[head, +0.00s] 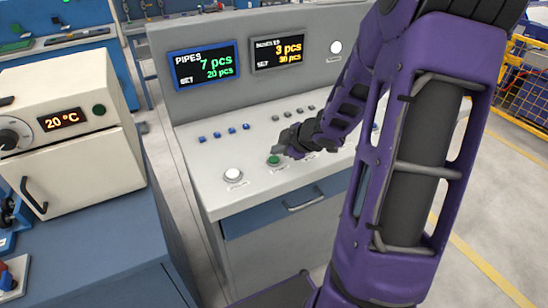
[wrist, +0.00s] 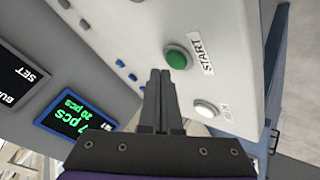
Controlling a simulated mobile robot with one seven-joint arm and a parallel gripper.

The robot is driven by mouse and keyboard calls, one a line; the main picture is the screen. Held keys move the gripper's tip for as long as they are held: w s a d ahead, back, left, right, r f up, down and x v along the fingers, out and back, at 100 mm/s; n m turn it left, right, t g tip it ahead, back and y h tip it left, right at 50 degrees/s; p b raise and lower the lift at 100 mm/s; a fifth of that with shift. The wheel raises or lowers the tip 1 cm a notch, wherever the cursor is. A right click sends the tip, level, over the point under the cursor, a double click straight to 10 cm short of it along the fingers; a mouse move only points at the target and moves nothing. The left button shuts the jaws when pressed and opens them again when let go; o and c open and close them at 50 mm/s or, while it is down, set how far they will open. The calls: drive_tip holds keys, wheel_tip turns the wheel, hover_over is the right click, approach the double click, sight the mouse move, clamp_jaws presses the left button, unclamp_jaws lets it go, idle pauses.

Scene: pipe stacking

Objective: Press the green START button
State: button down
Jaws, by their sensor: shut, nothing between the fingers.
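The green START button (wrist: 178,58) sits on the light console panel, with its START label (wrist: 203,55) beside it in the wrist view. The green button (head: 274,160) also shows in the head view, just by my gripper. My gripper (wrist: 160,72) is shut and empty. Its fingertips point at the green button and overlap its edge in the wrist view. I cannot tell whether they touch it. In the head view my gripper (head: 284,150) is over the panel right at the button.
A white button (head: 233,175) sits left of the green one. Rows of small blue buttons (head: 232,130) and grey buttons lie behind. Two displays, PIPES (head: 204,65) and BUSHES (head: 277,52), stand at the back. A white oven-like box (head: 70,140) is at the left.

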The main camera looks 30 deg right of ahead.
sight(278, 160)
drive_tip(key=shift+r+p, duration=1.45)
drive_tip(key=shift+p, duration=0.1)
drive_tip(key=shift+r, duration=1.05)
